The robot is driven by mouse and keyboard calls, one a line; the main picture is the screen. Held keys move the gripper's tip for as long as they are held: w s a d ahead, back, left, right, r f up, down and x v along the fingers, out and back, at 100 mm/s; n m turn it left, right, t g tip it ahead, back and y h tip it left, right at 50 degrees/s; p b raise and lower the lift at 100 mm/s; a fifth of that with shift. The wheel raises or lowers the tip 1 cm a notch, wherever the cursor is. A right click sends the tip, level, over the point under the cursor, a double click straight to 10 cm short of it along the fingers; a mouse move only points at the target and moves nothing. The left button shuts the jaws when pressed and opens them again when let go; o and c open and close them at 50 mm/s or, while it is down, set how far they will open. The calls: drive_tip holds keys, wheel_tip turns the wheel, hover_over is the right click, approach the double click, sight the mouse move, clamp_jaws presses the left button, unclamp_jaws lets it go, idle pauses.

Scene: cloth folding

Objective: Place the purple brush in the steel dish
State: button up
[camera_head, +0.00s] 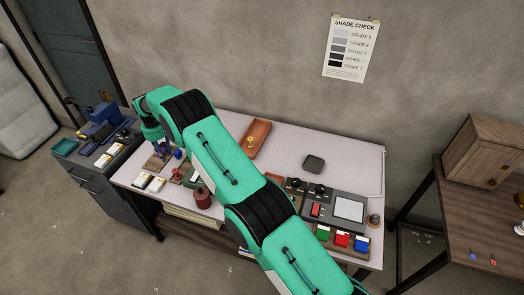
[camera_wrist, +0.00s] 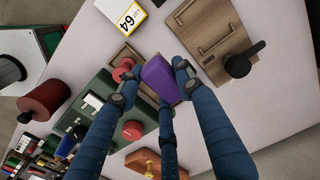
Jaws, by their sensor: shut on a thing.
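My gripper (camera_wrist: 157,78) has dark blue fingers and is shut on a purple block-like thing (camera_wrist: 160,75), which I take to be the purple brush. In the wrist view it sits between the fingertips, over a wooden-framed spot and beside a green box with red knobs. Whether it is clear of the surface below I cannot tell. In the head view my gripper (camera_head: 160,147) is at the left end of the pale table, and the held thing is hard to make out. I cannot pick out the steel dish for certain in either view.
An orange-brown tray (camera_head: 262,130) lies at the table's back middle. A dark grey-green block (camera_head: 313,164) stands right of it, with free tabletop around. A panel device (camera_head: 349,207) and coloured blocks (camera_head: 342,240) are at the right. A dark red cylinder (camera_wrist: 45,98) stands near my gripper.

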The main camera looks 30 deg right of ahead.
drive_tip(key=s+d+b, duration=0.1)
drive_tip(key=s+d, duration=0.2)
drive_tip(key=d, duration=1.7)
drive_tip(key=s+d+b, duration=0.1)
drive_tip(key=s+d, duration=0.2)
drive_tip(key=d, duration=1.7)
drive_tip(key=s+d, duration=1.2)
drive_tip(key=d, duration=0.2)
drive_tip(key=s+d+b, duration=0.1)
drive_tip(key=s+d, duration=1)
drive_tip(key=d, duration=0.4)
drive_tip(key=shift+s+d+r, duration=0.15)
drive_tip(key=shift+s+r, duration=0.2)
drive_tip(key=shift+s, duration=0.05)
drive_tip(key=shift+f, duration=0.1)
drive_tip(key=b, duration=0.1)
hover_over(315, 165)
drive_tip(key=shift+s+f, duration=0.1)
drive_tip(key=shift+f, duration=2.95)
